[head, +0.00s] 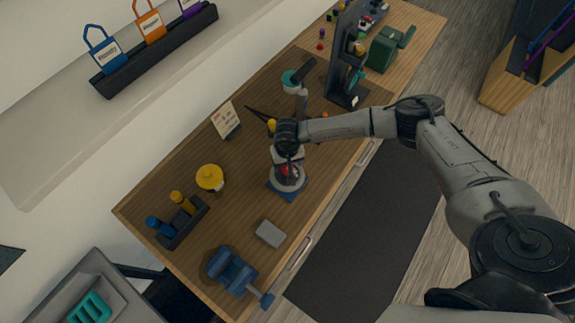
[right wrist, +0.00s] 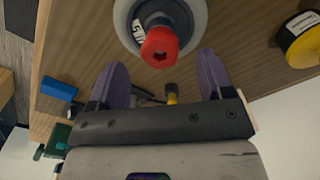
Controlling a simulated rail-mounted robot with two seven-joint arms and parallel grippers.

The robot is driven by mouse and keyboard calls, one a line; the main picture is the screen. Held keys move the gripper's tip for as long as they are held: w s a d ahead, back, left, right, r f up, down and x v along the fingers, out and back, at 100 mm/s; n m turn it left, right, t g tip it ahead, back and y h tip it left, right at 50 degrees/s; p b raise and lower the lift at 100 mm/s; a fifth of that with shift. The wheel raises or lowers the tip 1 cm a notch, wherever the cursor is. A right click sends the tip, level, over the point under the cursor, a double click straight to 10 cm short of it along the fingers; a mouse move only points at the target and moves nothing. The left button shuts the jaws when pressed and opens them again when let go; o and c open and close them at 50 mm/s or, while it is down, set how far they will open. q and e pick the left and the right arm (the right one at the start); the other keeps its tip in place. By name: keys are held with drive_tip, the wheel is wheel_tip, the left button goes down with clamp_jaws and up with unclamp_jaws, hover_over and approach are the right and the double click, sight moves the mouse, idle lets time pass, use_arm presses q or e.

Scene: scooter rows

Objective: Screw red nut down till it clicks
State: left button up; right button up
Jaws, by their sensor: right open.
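The red nut (head: 285,171) sits on a round pale fixture with a blue base (head: 282,193) on the wooden workbench. In the right wrist view the red nut (right wrist: 160,47) is seen close up, on the end of a dark threaded part with a white label in the pale round fixture (right wrist: 120,22). My right gripper (right wrist: 162,70) is open, its two purple fingers wide apart. The nut lies just beyond the fingertips, between their lines, and no contact shows. In the head view the right wrist hangs over the fixture and hides part of it. My left gripper is not in view.
A yellow-topped object (head: 210,177), a rack with yellow and blue handles (head: 182,225), a grey block (head: 270,233) and a blue vise (head: 232,272) stand nearby. A sign (head: 226,120) and a dark upright stand (head: 347,65) are farther back. Bare bench lies around the fixture.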

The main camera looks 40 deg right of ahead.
sight(287, 169)
drive_tip(key=shift+f, duration=1.8)
drive_tip(key=c, duration=1)
drive_tip(key=m+p, duration=0.1)
drive_tip(key=m, duration=0.4)
drive_tip(key=m+p, duration=0.1)
drive_tip(key=m, duration=0.4)
drive_tip(key=shift+r+m, duration=0.1)
drive_tip(key=shift+m, duration=0.3)
drive_tip(key=m+p, duration=0.2)
drive_tip(key=m, duration=0.3)
drive_tip(key=shift+m, duration=0.4)
drive_tip(key=m+p, duration=0.1)
drive_tip(key=m, duration=0.2)
drive_tip(key=shift+m, duration=1.1)
